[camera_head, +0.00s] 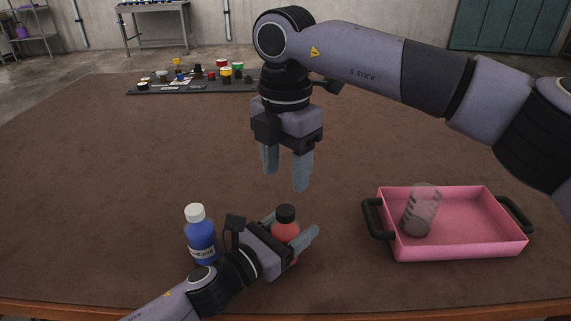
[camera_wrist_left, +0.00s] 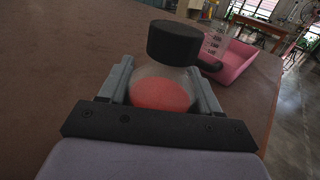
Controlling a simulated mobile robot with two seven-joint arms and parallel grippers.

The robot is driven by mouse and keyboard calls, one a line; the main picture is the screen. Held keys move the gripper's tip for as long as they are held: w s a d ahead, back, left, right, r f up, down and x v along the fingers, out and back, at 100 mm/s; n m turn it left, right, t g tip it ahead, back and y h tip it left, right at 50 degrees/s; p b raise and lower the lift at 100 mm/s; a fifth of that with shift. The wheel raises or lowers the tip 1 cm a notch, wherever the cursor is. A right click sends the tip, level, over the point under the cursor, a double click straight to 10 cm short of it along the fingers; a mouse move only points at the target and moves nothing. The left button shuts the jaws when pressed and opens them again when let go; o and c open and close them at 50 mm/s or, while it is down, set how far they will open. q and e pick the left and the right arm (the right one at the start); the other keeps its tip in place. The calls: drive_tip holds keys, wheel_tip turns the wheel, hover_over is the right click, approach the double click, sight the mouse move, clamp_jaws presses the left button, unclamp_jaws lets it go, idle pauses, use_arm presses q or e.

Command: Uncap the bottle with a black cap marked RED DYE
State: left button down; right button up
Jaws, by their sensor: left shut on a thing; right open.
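The bottle with red contents (camera_head: 287,229) stands upright on the brown table with its black cap (camera_head: 286,213) on. In the left wrist view the black cap (camera_wrist_left: 174,42) sits atop the clear body with red contents (camera_wrist_left: 160,92); no label text is readable. My left gripper (camera_head: 294,232) is shut on the bottle's body, its fingers on both sides below the cap. My right gripper (camera_head: 286,170) is open and empty, pointing down above the table, higher than the cap and slightly behind it.
A blue bottle with a white cap (camera_head: 201,235) stands left of my left gripper. A pink tray (camera_head: 465,252) with black handles holds a clear beaker (camera_head: 420,210) at right. A dark board with several small coloured items (camera_head: 200,86) lies at the back. The table's middle is clear.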

sight(285, 210)
drive_tip(key=shift+f, duration=4)
